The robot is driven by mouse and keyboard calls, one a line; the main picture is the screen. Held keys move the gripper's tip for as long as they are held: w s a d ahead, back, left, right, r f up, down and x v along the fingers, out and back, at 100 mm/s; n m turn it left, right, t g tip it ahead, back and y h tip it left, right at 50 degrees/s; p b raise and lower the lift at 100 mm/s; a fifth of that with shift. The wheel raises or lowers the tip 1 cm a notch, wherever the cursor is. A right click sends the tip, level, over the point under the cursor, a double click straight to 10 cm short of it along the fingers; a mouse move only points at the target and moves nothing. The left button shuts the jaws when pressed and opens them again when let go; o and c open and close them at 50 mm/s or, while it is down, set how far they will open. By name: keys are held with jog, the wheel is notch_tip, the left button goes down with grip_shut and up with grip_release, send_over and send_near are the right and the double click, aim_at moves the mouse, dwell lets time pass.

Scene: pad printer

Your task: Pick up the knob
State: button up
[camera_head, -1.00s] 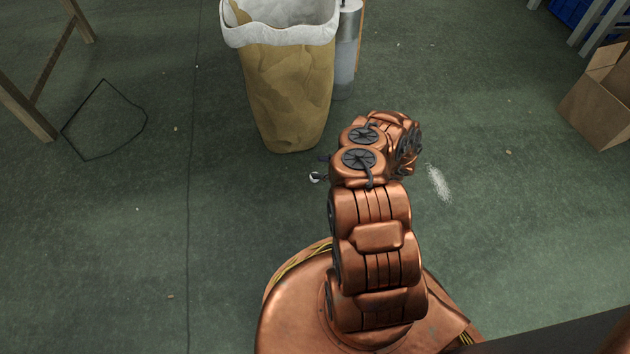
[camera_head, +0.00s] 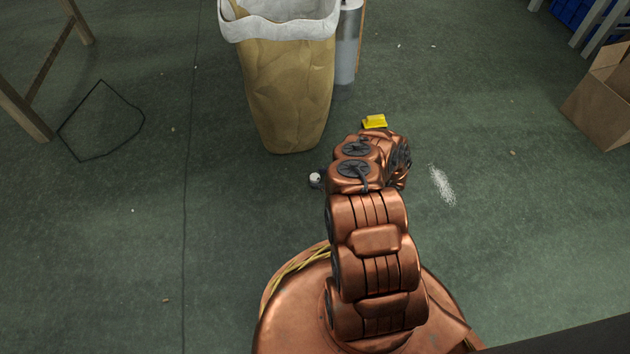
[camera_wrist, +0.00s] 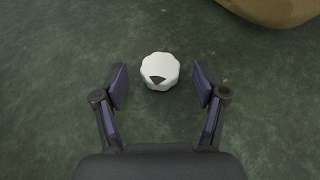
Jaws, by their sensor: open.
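The knob (camera_wrist: 160,70) is white with a scalloped rim and a dark wedge mark on its top. My gripper (camera_wrist: 160,88) is open, with one dark finger on each side and nothing held. A gap shows between the knob and each finger. In the head view the knob (camera_head: 315,179) shows as a small white spot just left of my arm's end. My gripper is mostly hidden by my arm there.
A tan bin (camera_head: 288,100) with a white liner stands just beyond the knob. Behind it is a grey cylinder (camera_head: 347,50). A yellow object (camera_head: 375,121) lies beyond my arm. A black cable loop (camera_head: 100,120) lies at left, a cardboard box (camera_head: 603,95) at right.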

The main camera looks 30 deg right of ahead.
aim_at(317, 178)
jog(key=shift+w+a+f, duration=0.3)
jog(key=shift+w, duration=0.2)
jog(key=c, duration=0.9)
jog(key=shift+r, duration=0.1)
jog(key=shift+r, duration=0.1)
jog(key=shift+r, duration=0.3)
notch_tip(317, 178, up, 3)
jog(key=shift+s+r+p, duration=0.1)
jog(key=shift+r+p, duration=0.1)
jog(key=shift+p, duration=0.95)
jog(key=s+a+p, duration=0.1)
jog(key=s+a, duration=0.1)
jog(key=s, duration=0.2)
jog(key=s+a+p, duration=0.1)
jog(key=s+a, duration=0.1)
jog(key=s, duration=0.3)
jog(key=s+a+p, duration=0.1)
jog(key=s+a, duration=0.2)
jog(key=s, duration=0.2)
jog(key=shift+s+r+p, duration=0.1)
jog(key=shift+r+p, duration=0.2)
jog(key=shift+r, duration=0.05)
